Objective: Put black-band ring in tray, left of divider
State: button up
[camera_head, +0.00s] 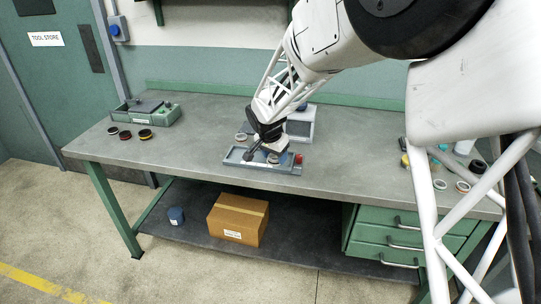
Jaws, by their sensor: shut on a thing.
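My gripper (264,150) is low over the grey tray (233,157) in the middle of the bench, pointing down. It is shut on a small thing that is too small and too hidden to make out. A small pale round piece (273,158) shows at the tray, close beside the gripper. The tray's divider cannot be told apart behind the gripper. I cannot tell which ring has the black band.
A ring (240,137) lies behind the tray; a red piece (298,158) is at its right end. A grey box (301,124) stands behind. Several rings lie at the left by a green fixture (160,115), others at the right (462,187).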

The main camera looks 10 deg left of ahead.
jog(key=s+a+f, duration=0.1)
jog(key=s+a, duration=0.3)
jog(key=shift+s+a, duration=0.15)
jog(key=shift+s, duration=0.2)
jog(key=shift+w, duration=0.1)
jog(key=w+a, duration=0.2)
jog(key=w, duration=0.2)
jog(key=w+a+f, duration=0.1)
jog(key=w+a, duration=0.2)
jog(key=w, duration=0.2)
jog(key=w+a, duration=0.2)
jog(key=w, duration=0.2)
jog(key=shift+w+a+f, duration=0.25)
jog(key=shift+w+a, duration=0.15)
jog(key=shift+f, duration=1.75)
jog(key=shift+f, duration=0.2)
